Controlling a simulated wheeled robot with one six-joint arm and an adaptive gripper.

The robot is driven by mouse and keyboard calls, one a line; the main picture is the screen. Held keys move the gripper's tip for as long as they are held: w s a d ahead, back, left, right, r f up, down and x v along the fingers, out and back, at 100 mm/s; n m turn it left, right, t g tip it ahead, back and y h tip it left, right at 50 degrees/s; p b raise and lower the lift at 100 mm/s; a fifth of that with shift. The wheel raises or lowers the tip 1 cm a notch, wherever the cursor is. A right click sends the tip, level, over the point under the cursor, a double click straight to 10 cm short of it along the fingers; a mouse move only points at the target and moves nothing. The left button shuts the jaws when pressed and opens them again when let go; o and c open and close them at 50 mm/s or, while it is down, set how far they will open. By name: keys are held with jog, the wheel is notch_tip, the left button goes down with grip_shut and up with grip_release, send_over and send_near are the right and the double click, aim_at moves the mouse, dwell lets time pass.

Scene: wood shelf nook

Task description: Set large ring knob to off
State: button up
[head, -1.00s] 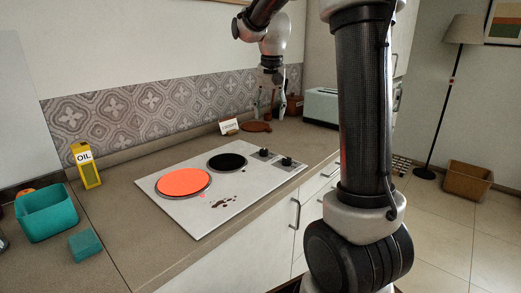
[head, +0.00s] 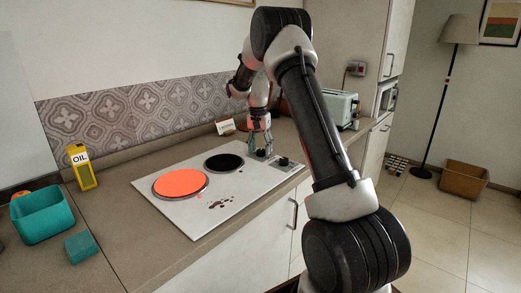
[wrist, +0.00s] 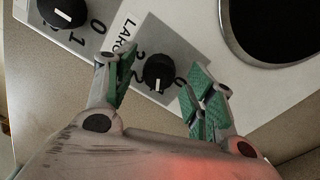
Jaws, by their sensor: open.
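The hob (head: 222,200) has a glowing orange-red large ring (head: 180,184) and a black smaller ring (head: 224,161). Two black knobs sit at its right end. My gripper (head: 261,148) is lowered over the farther knob, partly hiding it. In the wrist view, my gripper's open green-padded fingers (wrist: 161,72) stand on either side of that black knob (wrist: 158,70), apart from it. A label starting "LAR" (wrist: 122,34) lies beside it, partly cut off. The knob's white mark points down in the picture, between a 0 and a 2. The other knob (wrist: 60,12) is at upper left.
A yellow oil box (head: 83,168), a teal bin (head: 42,214) and a teal sponge (head: 82,246) stand left of the hob. A small card (head: 226,126) stands behind it. A toaster (head: 338,108) is at the back right. Dark spots mark the hob's front.

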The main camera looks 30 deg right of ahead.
jog(key=shift+f, duration=0.35)
jog(key=c, duration=1)
jog(key=n, duration=0.6)
jog(key=shift+s, duration=0.1)
jog(key=n, duration=0.5)
jog(key=shift+n, duration=0.4)
